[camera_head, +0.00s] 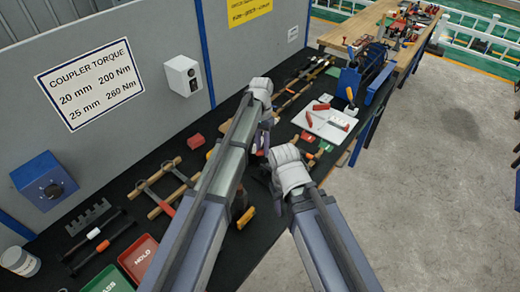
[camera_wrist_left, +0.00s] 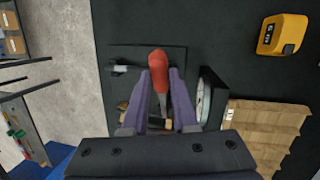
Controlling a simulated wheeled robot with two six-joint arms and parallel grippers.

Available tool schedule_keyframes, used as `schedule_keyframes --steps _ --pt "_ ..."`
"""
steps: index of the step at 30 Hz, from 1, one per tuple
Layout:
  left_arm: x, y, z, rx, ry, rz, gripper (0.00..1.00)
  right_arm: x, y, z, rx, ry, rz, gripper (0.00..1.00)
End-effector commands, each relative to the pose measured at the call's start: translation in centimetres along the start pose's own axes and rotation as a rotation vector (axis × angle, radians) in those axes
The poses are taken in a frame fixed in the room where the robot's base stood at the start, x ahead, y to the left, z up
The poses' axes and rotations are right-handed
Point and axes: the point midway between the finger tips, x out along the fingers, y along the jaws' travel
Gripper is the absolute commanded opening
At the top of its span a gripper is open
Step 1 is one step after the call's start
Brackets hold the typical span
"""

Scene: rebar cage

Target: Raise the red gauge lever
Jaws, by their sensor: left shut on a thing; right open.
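The red lever (camera_wrist_left: 159,62) shows in the left wrist view, its red grip between the two purple fingers of my left gripper (camera_wrist_left: 160,88), which is shut on it. A grey shaft runs back from the grip between the fingers. A round white gauge dial (camera_wrist_left: 204,100) in a dark case stands just right of the fingers, seen nearly edge-on. In the head view my left gripper (camera_head: 264,143) reaches down to the bench, and my arms hide most of the gauge. My right gripper (camera_head: 266,175) is open and empty, just below the left one.
The black bench (camera_head: 150,225) carries several tools, a red HOLD tray (camera_head: 140,255) and a white board (camera_head: 325,122). A grey wall panel (camera_head: 130,40) stands behind the bench.

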Motion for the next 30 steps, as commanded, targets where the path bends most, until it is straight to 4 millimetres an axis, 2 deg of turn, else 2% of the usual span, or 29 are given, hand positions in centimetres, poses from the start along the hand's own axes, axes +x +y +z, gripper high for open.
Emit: schedule_keyframes --steps 15,16,18,24,30 --pt "-0.28 0.05 -0.28 -0.005 -0.020 -0.003 0.00 -0.13 0.01 0.01 0.000 0.000 0.000 0.50" --pt "-0.28 0.05 -0.28 -0.005 -0.020 -0.003 0.28 -0.13 0.01 0.01 0.000 0.000 0.000 0.50" --pt "-0.28 0.06 -0.28 -0.005 -0.020 -0.003 0.36 -0.13 0.01 0.01 0.000 0.000 0.000 0.50" --pt "-0.27 0.06 -0.25 -0.005 -0.021 -0.002 0.57 -0.13 0.01 0.01 0.000 0.000 0.000 0.50" --pt "-0.27 0.07 -0.23 -0.004 -0.021 -0.002 0.57 -0.13 0.01 0.01 0.000 0.000 0.000 0.50"
